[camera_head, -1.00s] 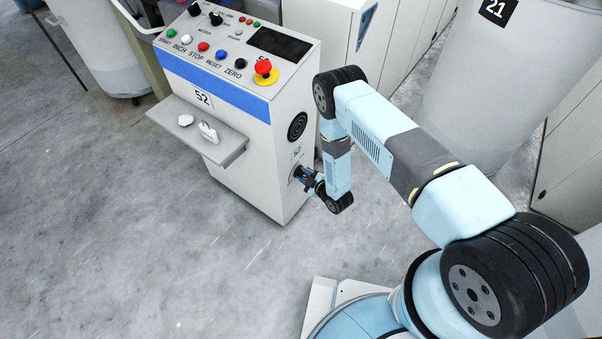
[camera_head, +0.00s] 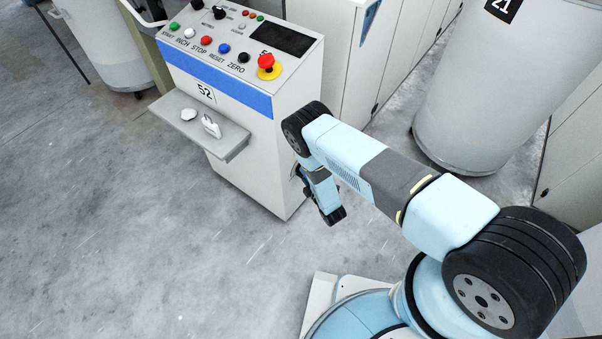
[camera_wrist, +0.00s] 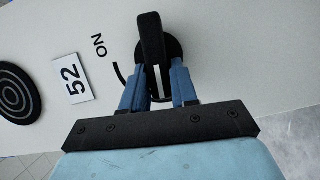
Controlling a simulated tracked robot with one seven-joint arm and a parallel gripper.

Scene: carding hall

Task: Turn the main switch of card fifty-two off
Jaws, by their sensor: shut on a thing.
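The main switch (camera_wrist: 151,38) of card fifty-two has a black handle on a round black base, on the side of the control stand. In the wrist view the handle stands nearly upright in the picture, with a white line near its lower end. A printed "ON" (camera_wrist: 98,45) and a short black arc lie to its left. My gripper (camera_wrist: 160,82) has its two blue fingers on either side of the handle, shut on it. In the head view my gripper (camera_head: 304,176) is at the side of the grey control stand (camera_head: 262,165), and my arm hides the switch.
The stand marked 52 has a sloping panel with several buttons and a red emergency stop (camera_head: 267,64). A small shelf (camera_head: 226,145) juts from its front, with two white items on it. A large can (camera_head: 470,110) marked 21 stands right. The floor in front is clear.

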